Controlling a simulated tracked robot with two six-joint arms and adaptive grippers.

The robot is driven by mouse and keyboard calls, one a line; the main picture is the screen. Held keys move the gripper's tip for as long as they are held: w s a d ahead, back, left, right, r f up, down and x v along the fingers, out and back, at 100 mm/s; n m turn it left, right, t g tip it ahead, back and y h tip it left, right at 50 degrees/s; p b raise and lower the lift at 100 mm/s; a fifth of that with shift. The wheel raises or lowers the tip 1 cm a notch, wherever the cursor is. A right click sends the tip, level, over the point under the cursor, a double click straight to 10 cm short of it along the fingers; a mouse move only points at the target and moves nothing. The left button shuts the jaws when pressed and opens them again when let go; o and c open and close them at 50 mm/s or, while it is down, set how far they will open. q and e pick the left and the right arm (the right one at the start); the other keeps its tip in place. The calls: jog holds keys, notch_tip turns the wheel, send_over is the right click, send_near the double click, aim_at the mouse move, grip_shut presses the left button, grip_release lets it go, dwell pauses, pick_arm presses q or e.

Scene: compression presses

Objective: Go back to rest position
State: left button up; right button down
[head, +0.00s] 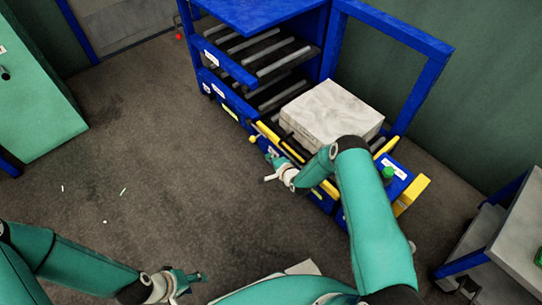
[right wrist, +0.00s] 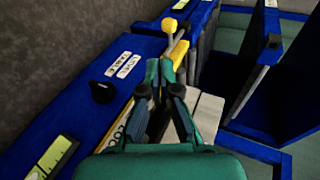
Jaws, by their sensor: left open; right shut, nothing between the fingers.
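My right gripper (head: 270,168) is at the front edge of the blue press, beside its yellow parts. In the right wrist view its fingers (right wrist: 166,72) are together with nothing between them, just above the press's blue front panel. My left gripper (head: 198,279) is open and empty, low over the floor area at the bottom of the head view. Both arms are teal; the right one reaches forward over the front of the press.
The blue press (head: 228,65) holds a grey block (head: 335,108) on its roller bed. A yellow-knobbed lever (right wrist: 169,26) and a black knob (right wrist: 102,92) are close to my right gripper. A grey table (head: 520,245) stands right, a green cabinet (head: 35,95) left.

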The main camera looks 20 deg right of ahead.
jog(key=shift+s, duration=0.1)
dwell(0.5)
jog(key=w+a+r, duration=0.2)
jog(key=a+r, duration=0.1)
jog(key=r, duration=0.4)
jog(key=s+a+r+n+g+y, duration=0.2)
jog(key=s+a+n, duration=0.1)
jog(key=s+a, duration=0.25)
jog(key=s+a+n+g, duration=0.3)
jog(key=s+n+g, duration=0.25)
jog(key=s, duration=0.95)
jog(key=s+a+n+g, duration=0.3)
jog(key=s+n+g, duration=0.3)
jog(key=s, duration=1)
notch_tip(320, 180, up, 32)
jog(key=t+p, duration=0.1)
jog(key=p, duration=3.1)
jog(key=shift+w+d+y, duration=0.15)
jog(key=shift+d+y, duration=0.1)
jog(key=shift+y, duration=0.05)
jog(key=shift+t, duration=0.25)
